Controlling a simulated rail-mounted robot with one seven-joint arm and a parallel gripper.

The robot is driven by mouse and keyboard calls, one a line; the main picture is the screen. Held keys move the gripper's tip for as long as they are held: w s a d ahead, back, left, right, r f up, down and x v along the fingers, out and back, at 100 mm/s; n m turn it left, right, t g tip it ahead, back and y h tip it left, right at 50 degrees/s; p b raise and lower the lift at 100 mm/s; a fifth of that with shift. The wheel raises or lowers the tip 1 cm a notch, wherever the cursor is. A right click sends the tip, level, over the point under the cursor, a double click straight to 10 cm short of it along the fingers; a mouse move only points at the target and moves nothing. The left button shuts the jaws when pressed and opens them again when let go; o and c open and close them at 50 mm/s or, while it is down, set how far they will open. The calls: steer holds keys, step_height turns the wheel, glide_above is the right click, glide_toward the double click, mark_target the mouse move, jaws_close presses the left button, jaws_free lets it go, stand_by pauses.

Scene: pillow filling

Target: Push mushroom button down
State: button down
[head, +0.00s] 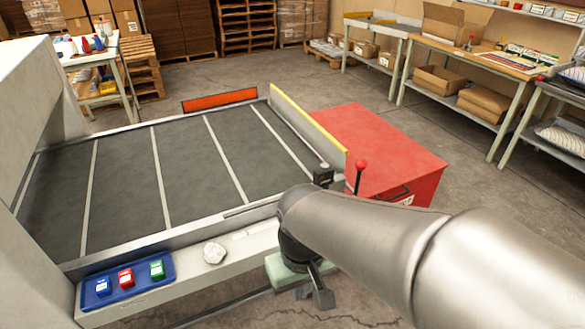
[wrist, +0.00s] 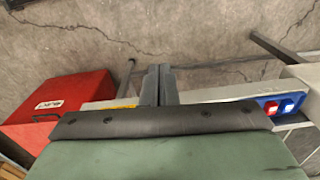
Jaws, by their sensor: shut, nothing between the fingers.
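A red ball knob (head: 361,164) stands on a dark stick beyond my wrist.
A blue panel (head: 133,268) with blue, red and green buttons sits at the rail's left end. A red cabinet (head: 385,145) stands right of the dark conveyor bed (head: 190,165). Workbenches (head: 470,62) line the back right.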

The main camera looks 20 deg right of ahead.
steer(key=w+d+r+m+p, duration=0.1)
steer(key=w+d+m+p, duration=0.15)
steer(key=w, duration=0.75)
steer(key=w+d+r+m+p, duration=0.1)
steer(key=w+d+m+p, duration=0.15)
steer(key=w, duration=0.65)
steer(key=w+d+f+m+p, duration=0.1)
steer(key=w+d+f, duration=0.3)
steer(key=w, duration=0.1)
steer(key=w+d+f+m+p, duration=0.1)
steer(key=w+d+f+m, duration=0.1)
steer(key=w+d+f, duration=0.2)
steer(key=w+d+f+m+g+p, duration=0.1)
steer(key=w+d+f, duration=0.3)
steer(key=w+d, duration=0.1)
steer(key=shift+w+d+m+y+p, duration=0.1)
steer(key=shift+w+m+y+p, duration=0.25)
steer(key=shift+w, duration=0.5)
steer(key=shift+d+f, duration=0.1)
